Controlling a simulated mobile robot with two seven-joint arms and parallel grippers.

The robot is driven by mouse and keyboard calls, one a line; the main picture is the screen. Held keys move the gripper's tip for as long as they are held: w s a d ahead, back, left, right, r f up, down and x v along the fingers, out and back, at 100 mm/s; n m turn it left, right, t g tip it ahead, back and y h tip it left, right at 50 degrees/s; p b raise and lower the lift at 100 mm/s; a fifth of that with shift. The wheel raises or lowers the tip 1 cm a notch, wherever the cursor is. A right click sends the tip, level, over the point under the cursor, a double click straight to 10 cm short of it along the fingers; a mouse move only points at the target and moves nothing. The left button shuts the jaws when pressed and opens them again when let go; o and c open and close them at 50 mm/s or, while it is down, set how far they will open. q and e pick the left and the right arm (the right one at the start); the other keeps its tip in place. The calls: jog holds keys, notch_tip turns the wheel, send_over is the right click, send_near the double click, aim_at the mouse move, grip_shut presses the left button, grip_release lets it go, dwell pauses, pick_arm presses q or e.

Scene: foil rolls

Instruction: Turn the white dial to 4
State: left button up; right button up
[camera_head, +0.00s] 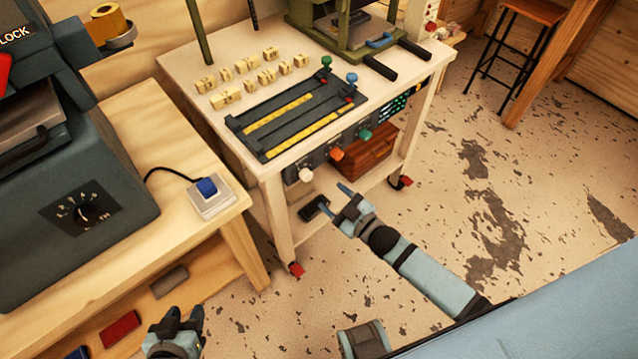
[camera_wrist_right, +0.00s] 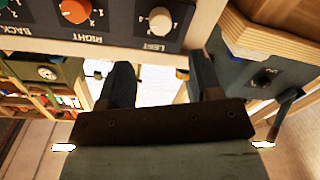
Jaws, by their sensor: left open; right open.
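The white dial (camera_head: 306,174) sits at the left end of the front panel of the white table. In the right wrist view the white dial (camera_wrist_right: 160,19) is at the top, above the gap between my fingers, with small numerals around it. I cannot read its setting. My right gripper (camera_head: 330,199) is open and empty, in front of and below the dial, not touching it. Its two fingers (camera_wrist_right: 161,78) also show in the right wrist view. My left gripper (camera_head: 181,322) is open at the bottom left, far from the dial, and partly cut off.
An orange dial (camera_head: 337,153) and a green dial (camera_head: 364,134) share the panel. The white table (camera_head: 178,66) carries a black rail fixture (camera_head: 297,112) and several small blocks. A grey machine (camera_head: 70,190) stands on the wooden bench at left. The floor at right is open.

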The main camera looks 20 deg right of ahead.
jog(key=shift+v, duration=2.3)
jog(key=shift+a+f, duration=0.1)
